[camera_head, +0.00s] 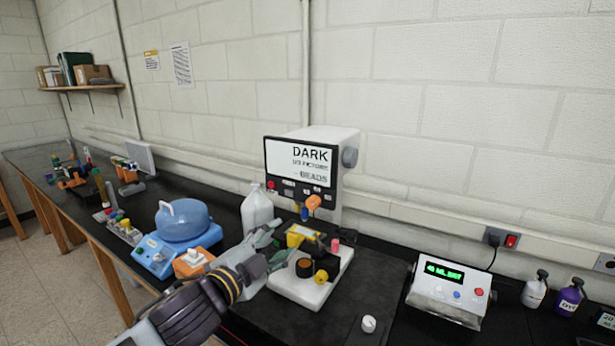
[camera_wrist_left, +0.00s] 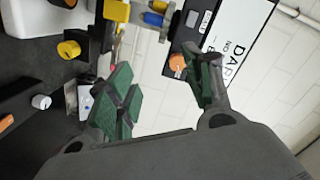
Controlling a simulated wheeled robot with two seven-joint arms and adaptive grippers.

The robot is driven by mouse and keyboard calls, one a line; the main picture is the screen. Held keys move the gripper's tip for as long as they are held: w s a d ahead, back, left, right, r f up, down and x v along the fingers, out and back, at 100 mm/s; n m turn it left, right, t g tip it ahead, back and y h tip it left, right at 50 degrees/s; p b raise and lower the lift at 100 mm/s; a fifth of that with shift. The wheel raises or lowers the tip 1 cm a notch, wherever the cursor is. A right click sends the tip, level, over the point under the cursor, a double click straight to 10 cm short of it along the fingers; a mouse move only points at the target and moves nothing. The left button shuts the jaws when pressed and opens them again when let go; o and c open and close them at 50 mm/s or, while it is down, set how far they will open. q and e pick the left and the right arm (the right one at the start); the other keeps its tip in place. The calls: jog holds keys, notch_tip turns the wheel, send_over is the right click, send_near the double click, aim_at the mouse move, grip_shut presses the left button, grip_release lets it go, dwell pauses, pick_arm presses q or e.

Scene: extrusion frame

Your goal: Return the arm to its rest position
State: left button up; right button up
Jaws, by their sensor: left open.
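My left gripper (camera_head: 269,247) reaches in from the lower left of the head view and hangs over the bench, in front of the machine with the lit screen (camera_head: 298,165). In the left wrist view my left gripper (camera_wrist_left: 165,95) has its green-padded fingers spread apart with nothing between them. In the head view its fingertips overlap the left edge of the white machine base (camera_head: 311,290); I cannot tell the gap between them. My right gripper is not in view.
A blue-lidded device (camera_head: 181,222) and a white jug (camera_head: 257,209) stand left of the machine. A white box with a green display (camera_head: 446,290) stands right, with small bottles (camera_head: 570,297) beyond. A wall runs behind.

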pick_arm(q)
jog(key=s+a+f+n+g+y, duration=0.3)
jog(key=a+f+n, duration=0.15)
jog(key=f, duration=0.55)
jog(key=s+a+f+n+g+y, duration=0.25)
jog(key=f+n, duration=0.25)
jog(key=f, duration=0.5)
jog(key=s+a+f+n+g+y, duration=0.1)
jog(key=s+a+f+n+g, duration=0.25)
jog(key=s+f, duration=0.45)
jog(key=s+a+f+n+g+y, duration=0.1)
jog(key=s+a+f+n+g, duration=0.2)
jog(key=s+f, duration=0.5)
notch_tip(320, 180, down, 33)
jog(key=s+m+g+b, duration=0.1)
jog(key=s+m, duration=0.1)
jog(key=s+a+f, duration=0.2)
jog(key=s+f, duration=0.8)
jog(key=s, duration=0.1)
jog(key=s+a+f+g, duration=0.1)
jog(key=s+a+f, duration=0.1)
jog(key=s+f, duration=0.9)
jog(key=shift+s+a+b, duration=0.3)
jog(key=shift+s+b, duration=0.1)
jog(key=shift+b, duration=0.05)
